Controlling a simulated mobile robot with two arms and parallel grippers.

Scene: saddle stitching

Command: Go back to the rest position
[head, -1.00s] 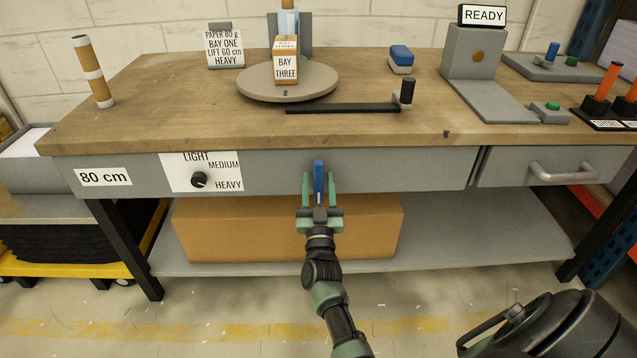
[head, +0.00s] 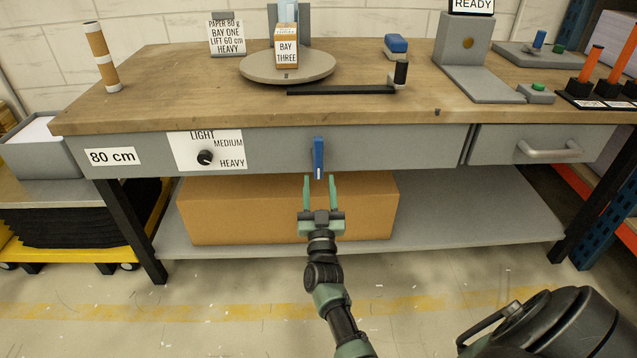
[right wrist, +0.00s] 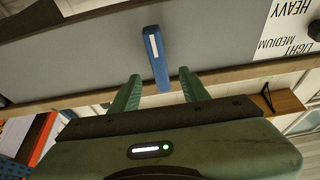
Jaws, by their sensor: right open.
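My right gripper (head: 320,190) is open and empty, just below and in front of the blue lever (head: 319,158) on the bench's grey front panel. In the right wrist view the blue lever (right wrist: 156,58) stands beyond the two green fingertips (right wrist: 158,84), in line with the gap between them. The lever hangs straight down with a white mark near its lower end. My left gripper is in neither view.
The workbench (head: 180,95) carries a turntable (head: 262,74) with a crank and a box marked BAY THREE (head: 287,54). A dial (head: 205,158) sits on the front panel. A cardboard box (head: 250,212) lies on the lower shelf.

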